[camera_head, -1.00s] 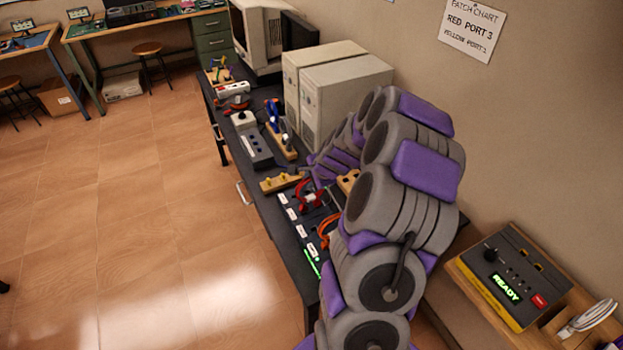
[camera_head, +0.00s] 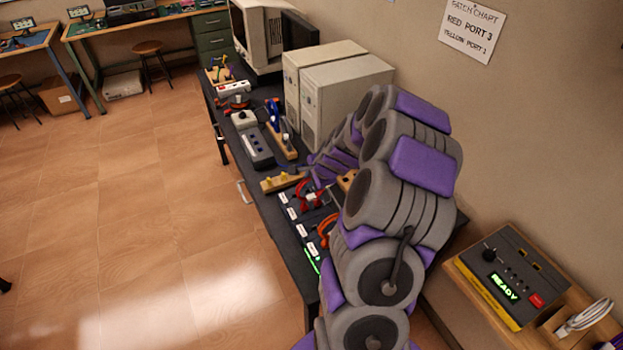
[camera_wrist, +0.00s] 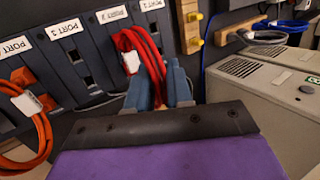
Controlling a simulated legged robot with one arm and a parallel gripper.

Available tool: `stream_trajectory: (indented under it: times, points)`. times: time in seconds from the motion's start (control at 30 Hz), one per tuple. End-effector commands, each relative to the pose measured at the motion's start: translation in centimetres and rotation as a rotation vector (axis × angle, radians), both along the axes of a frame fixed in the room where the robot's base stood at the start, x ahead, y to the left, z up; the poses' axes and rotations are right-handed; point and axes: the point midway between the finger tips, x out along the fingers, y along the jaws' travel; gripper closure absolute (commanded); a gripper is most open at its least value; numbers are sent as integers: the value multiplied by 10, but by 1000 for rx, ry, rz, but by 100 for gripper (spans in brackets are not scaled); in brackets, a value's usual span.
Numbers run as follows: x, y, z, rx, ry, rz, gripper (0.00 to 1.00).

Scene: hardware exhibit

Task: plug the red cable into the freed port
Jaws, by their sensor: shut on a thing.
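The looped red cable (camera_wrist: 140,45) with a white tag (camera_wrist: 131,62) is at the blue-grey fingers of my gripper (camera_wrist: 160,88) in the wrist view. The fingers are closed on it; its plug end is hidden. The red cable also shows in the head view (camera_head: 304,190), beside the dark port panel. The Port 3 socket (camera_wrist: 88,78), under its white label (camera_wrist: 64,28), looks empty and lies left of my gripper. An orange cable (camera_wrist: 42,125) is at the Port 4 position, farther left. Port 2 (camera_wrist: 112,14) is partly behind the red cable.
A wooden rack with yellow pegs (camera_wrist: 193,28) stands right of the panel, close to my gripper. Beige computer cases (camera_head: 345,95) stand behind on the dark bench (camera_head: 262,222). A wall chart (camera_head: 473,32) reads "RED PORT 3". A console (camera_head: 505,280) shows "READY".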

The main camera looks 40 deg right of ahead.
Motion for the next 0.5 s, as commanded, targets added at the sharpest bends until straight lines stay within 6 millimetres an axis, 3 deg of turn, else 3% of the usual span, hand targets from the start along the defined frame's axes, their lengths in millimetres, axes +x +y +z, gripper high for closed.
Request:
stream_trajectory:
  times: [0.5]
  points:
    - [0, 0, -5, 1, 0, -1, 100]
